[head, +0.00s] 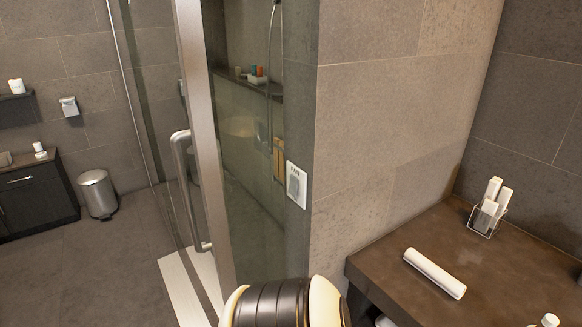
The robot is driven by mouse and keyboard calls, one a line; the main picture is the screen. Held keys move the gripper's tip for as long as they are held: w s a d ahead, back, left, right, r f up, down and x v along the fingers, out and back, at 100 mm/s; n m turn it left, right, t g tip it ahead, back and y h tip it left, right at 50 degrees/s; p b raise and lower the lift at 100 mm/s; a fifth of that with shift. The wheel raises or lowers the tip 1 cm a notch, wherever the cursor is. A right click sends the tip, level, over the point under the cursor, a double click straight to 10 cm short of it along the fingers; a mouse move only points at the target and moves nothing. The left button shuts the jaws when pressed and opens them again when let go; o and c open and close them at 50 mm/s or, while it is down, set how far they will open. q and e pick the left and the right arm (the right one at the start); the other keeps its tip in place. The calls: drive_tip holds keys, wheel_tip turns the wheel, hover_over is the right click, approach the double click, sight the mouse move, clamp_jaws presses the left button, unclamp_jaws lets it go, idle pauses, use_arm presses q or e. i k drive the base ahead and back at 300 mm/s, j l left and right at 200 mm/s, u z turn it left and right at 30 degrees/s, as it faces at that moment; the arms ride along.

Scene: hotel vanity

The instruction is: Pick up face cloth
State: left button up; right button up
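A white rolled cloth (435,273), which looks like the face cloth, lies on the dark brown vanity counter (515,270) at the lower right of the head view. It lies slantwise near the counter's left part, and nothing touches it. Neither of my grippers shows in the head view. A black and cream part of my own body shows at the bottom middle, left of the counter and apart from the cloth.
A clear holder with white packets (489,212) stands behind the cloth by the wall. White bottle tops (549,321) show at the lower right edge. A glass shower door with a metal handle (189,190) is at centre left. A metal bin (98,194) stands on open floor.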

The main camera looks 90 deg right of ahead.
sight(443, 279)
drive_tip(key=z, duration=3.85)
